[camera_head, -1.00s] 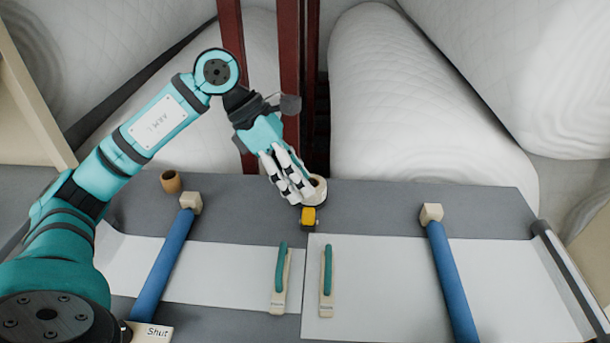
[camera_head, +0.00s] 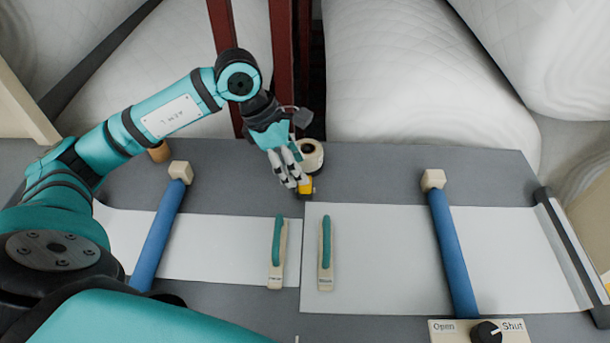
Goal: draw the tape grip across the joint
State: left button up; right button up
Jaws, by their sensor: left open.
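The yellow tape grip (camera_head: 306,186) sits at the far end of the joint, in front of the cream tape roll (camera_head: 311,155). The joint is the narrow gap between the left white sheet (camera_head: 200,245) and the right white sheet (camera_head: 385,250). My left gripper (camera_head: 298,187) is open, with its white fingers at the left side of the yellow grip and partly over it. I cannot tell whether they touch it. My right gripper is not in view.
Blue bars (camera_head: 160,235) (camera_head: 452,250) lie across the sheets. An Open/Shut knob (camera_head: 486,332) is at the front right. Red posts (camera_head: 282,70) and white quilted rolls (camera_head: 410,80) stand behind the table.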

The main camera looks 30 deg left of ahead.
aim_at(305, 187)
pick_arm(q)
jog(key=shift+p+x, duration=0.35)
jog(key=shift+x, duration=2.3)
grip_shut()
